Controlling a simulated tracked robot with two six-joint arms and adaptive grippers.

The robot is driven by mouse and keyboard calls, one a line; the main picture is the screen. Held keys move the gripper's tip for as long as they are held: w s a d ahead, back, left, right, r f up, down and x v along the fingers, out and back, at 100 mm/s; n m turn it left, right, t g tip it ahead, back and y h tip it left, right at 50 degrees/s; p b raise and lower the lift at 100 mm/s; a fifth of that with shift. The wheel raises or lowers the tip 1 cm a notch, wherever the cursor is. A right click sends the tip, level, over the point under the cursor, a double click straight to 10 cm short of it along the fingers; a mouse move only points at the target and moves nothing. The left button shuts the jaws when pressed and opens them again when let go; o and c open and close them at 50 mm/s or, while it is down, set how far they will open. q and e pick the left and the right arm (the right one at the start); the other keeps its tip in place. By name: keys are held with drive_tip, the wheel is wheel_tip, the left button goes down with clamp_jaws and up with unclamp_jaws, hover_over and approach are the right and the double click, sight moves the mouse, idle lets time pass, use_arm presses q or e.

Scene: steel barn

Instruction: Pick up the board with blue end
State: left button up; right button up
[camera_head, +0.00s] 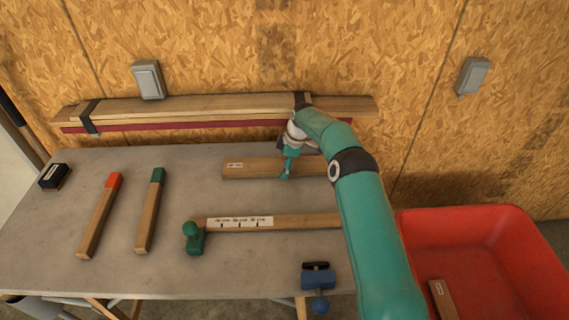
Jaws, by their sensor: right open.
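No blue board end shows. A board with a white label (250,167) lies flat near the table's back edge, its right end hidden behind my right arm. My right gripper (286,172) is over the middle of this board, open and pointing down. Whether it touches the wood cannot be told. A red-ended board (97,222) and a green-ended board (149,217) lie at the left of the table. My left gripper is out of view.
On the grey table (180,278) a green stop (193,239) sits at the left end of a marked board (300,221). A blue tool (318,277) is at the front edge. A red bin (480,222) holding a board stands right. A black block (54,176) lies far left.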

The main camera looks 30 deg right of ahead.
drive_tip(key=shift+f, duration=0.3)
drive_tip(key=c, duration=1.3)
drive_tip(key=shift+r, duration=0.1)
drive_tip(key=shift+c, duration=0.2)
